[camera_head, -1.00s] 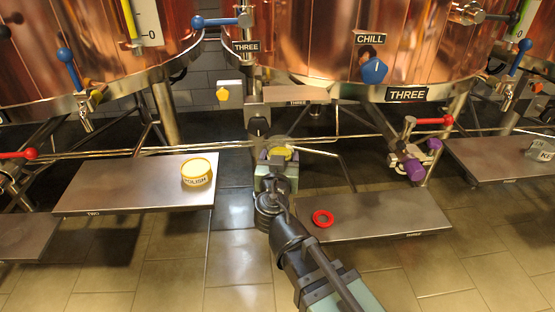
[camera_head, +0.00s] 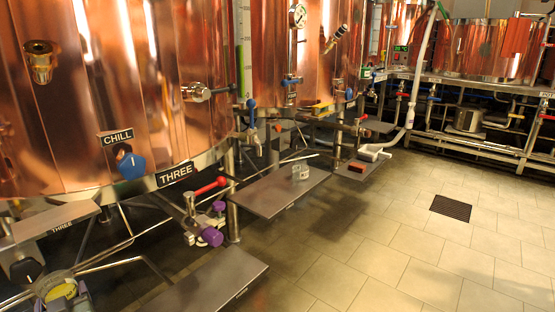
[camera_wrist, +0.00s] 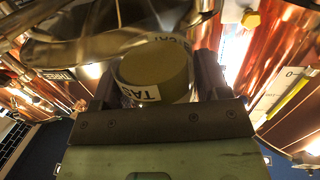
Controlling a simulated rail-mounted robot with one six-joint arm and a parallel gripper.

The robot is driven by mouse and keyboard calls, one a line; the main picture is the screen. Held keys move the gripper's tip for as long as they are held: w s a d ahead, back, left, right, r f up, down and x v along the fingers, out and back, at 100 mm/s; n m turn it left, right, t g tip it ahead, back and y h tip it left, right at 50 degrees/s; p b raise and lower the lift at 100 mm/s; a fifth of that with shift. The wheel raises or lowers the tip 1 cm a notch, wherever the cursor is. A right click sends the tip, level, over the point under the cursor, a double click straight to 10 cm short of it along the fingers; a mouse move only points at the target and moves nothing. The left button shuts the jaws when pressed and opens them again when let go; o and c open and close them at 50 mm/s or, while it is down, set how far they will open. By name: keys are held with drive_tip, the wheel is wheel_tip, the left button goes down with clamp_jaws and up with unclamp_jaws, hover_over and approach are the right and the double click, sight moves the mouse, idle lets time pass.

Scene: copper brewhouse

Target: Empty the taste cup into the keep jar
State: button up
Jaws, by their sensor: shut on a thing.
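The taste cup (camera_wrist: 155,68) sits between the two dark fingers of my gripper (camera_wrist: 157,85) in the wrist view. Part of its label, "TAS", shows, and its top looks dull yellow-brown. In the head view my gripper (camera_head: 62,294) is at the bottom left corner, shut around the cup with its yellowish inside (camera_head: 60,291) showing. The keep jar seems to be the clear glass jar (camera_head: 300,173) on a metal shelf right of centre, far from my gripper. Its label is too small to read now.
A bare shelf (camera_head: 208,285) lies between my gripper and the jar's shelf (camera_head: 272,195). A red-handled valve with purple knobs (camera_head: 210,236) stands above it. Copper tanks (camera_head: 110,90) line the back. The tiled floor (camera_head: 400,240) at right is open, with a drain grate (camera_head: 451,207).

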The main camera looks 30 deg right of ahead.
sight(73, 276)
drive_tip(key=shift+s+a+f+n+g+y, duration=0.1)
drive_tip(key=shift+s+a+n+g+y, duration=0.15)
drive_tip(key=shift+a+n+y, duration=0.25)
drive_tip(key=shift+s+a+f+n+g+y, duration=0.1)
drive_tip(key=shift+s+a+n+g+y, duration=0.15)
drive_tip(key=shift+y, duration=0.35)
drive_tip(key=shift+s+a+r+n+y, duration=0.1)
drive_tip(key=shift+a+r+n+y, duration=0.05)
drive_tip(key=shift+a+n+y, duration=0.2)
drive_tip(key=shift+n+g+y, duration=0.5)
drive_tip(key=shift+y, duration=0.15)
drive_tip(key=w+d+r+p, duration=0.1)
drive_tip(key=d+r+p, duration=0.1)
drive_tip(key=w+d+r+p, duration=0.1)
drive_tip(key=w+d+p, duration=0.1)
drive_tip(key=shift+w+d+r, duration=0.2)
drive_tip(key=shift+d+r, duration=0.2)
drive_tip(key=w+d+r+m+t+h+p, duration=0.1)
drive_tip(key=w+d+r+m+h+p, duration=0.3)
drive_tip(key=d, duration=0.7)
drive_tip(key=w+d+r+t+h+p, duration=0.15)
drive_tip(key=d+r+p, duration=0.35)
drive_tip(key=d, duration=0.6)
drive_tip(key=w+d+r+m+h+p, duration=0.25)
drive_tip(key=w+d+r+p, duration=0.2)
drive_tip(key=d, duration=0.75)
wheel_tip(73, 276, up, 38)
drive_tip(key=p, duration=3.7)
drive_tip(key=shift+s+p, duration=0.25)
drive_tip(key=shift+p, duration=0.1)
